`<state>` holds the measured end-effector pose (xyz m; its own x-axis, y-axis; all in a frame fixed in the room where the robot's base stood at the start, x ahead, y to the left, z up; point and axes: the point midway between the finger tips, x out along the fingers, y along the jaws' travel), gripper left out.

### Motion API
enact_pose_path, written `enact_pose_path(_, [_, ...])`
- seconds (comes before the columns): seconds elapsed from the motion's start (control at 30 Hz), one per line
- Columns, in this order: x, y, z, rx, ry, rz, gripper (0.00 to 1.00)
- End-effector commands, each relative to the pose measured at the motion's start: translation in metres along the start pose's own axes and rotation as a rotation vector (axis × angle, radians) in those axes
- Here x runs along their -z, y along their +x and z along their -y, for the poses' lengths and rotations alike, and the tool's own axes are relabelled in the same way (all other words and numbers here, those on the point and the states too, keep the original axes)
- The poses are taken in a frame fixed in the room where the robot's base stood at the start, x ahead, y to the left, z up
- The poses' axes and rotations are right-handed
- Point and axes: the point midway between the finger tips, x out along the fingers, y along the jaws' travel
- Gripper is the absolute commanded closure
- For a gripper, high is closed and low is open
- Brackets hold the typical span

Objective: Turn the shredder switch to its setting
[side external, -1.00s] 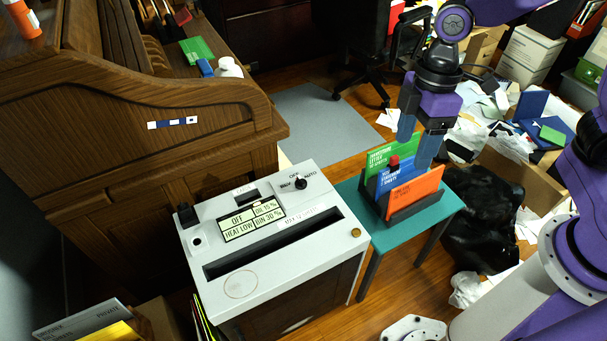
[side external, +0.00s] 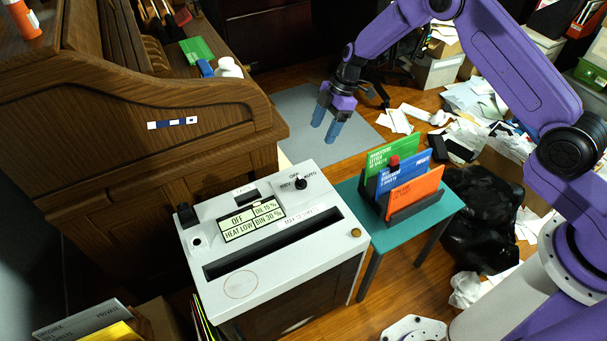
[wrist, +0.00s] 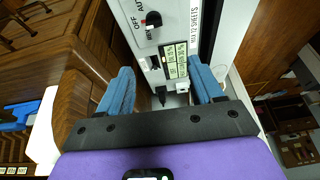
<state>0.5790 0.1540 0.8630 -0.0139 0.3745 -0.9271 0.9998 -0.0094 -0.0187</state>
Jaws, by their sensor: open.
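The shredder (side external: 330,250) is a white-topped cabinet beside the wooden desk. Its switch (side external: 300,183) is a small black knob at the top's far corner, among labels REV, OFF and AUTO; its exact pointing is too small to tell. The display panel (side external: 252,219) reads OFF, HEAT LOW, OIL 15 %, BIN 30 %. My gripper (side external: 326,127) is open and empty, with blue fingers pointing down, beyond and above the switch. In the wrist view the switch (wrist: 153,19) shows near the top, ahead of the open fingers (wrist: 160,68) and not touching them.
A teal side table (side external: 440,222) right of the shredder carries a rack of green, blue and orange folders (side external: 414,192). The wooden desk (side external: 130,110) rises at left. A black bag (side external: 482,215) and loose papers lie at right. The air above the shredder is clear.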

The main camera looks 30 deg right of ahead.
Motion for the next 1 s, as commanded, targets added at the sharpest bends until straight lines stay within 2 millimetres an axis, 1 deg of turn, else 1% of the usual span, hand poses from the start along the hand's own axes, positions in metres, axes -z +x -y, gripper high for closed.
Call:
enact_pose_path(0.03, [-0.005,0.005,-0.004,-0.004,-0.004,-0.004,0.34])
enact_pose_path(0.13, [-0.011,0.009,-0.008,-0.012,-0.013,-0.008,0.34])
enact_pose_path(0.27, [-0.012,0.017,-0.009,-0.013,-0.018,-0.009,0.34])
enact_pose_path(0.37, [-0.011,0.029,-0.009,-0.013,-0.018,-0.009,0.34])
enact_pose_path(0.6, [-0.011,0.071,-0.008,-0.011,-0.016,-0.009,0.34])
enact_pose_path(1.0, [-0.011,0.135,-0.01,-0.013,-0.017,-0.009,0.34])
